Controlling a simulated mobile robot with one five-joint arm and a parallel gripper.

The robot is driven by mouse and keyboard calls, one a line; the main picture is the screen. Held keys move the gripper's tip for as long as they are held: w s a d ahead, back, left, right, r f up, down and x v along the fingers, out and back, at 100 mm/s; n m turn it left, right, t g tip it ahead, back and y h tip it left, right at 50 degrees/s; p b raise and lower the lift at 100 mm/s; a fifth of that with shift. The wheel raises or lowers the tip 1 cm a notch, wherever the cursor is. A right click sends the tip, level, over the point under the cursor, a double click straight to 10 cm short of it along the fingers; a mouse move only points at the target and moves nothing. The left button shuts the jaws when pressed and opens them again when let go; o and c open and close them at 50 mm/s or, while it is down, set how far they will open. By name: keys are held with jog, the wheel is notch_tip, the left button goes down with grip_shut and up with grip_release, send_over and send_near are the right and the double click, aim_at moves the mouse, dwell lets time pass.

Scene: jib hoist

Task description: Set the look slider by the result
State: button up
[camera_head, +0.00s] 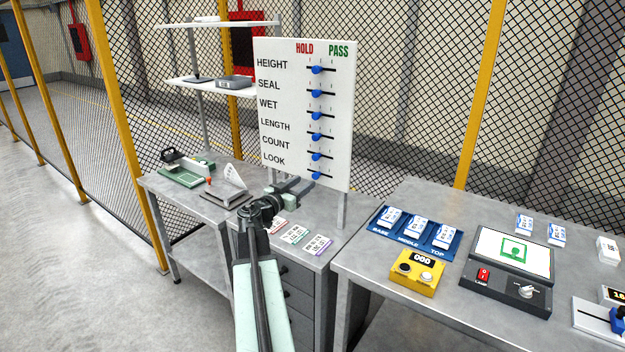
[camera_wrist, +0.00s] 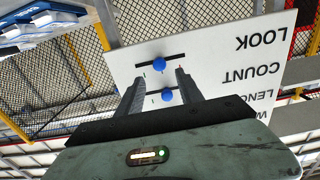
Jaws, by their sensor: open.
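The white board (camera_head: 345,120) stands upright with rows labelled HEIGHT, SEAL, WET, LENGTH, COUNT and LOOK under HOLD on the left and PASS on the right. The blue LOOK slider knob (camera_head: 316,175) is in the bottom row, near the middle of its slot. My gripper (camera_head: 301,188) is open and empty, just below and left of that knob. In the wrist view, upside down, the LOOK knob (camera_wrist: 159,64) appears beyond and between my fingertips (camera_wrist: 156,82), apparently untouched. The COUNT knob (camera_wrist: 167,95) also shows between the fingers.
A yellow counter (camera_head: 418,273) reading 000 and a blue tray (camera_head: 396,233) with several white packs are on the right bench. Loose cards (camera_head: 296,234) lie on the drawer cabinet below my gripper. A scale-like green device (camera_head: 187,174) stands on the left bench.

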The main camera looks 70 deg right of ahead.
aim_at(314, 175)
jog(key=x, duration=0.6)
jog(key=shift+d, duration=0.3)
grip_shut()
dwell(1.0)
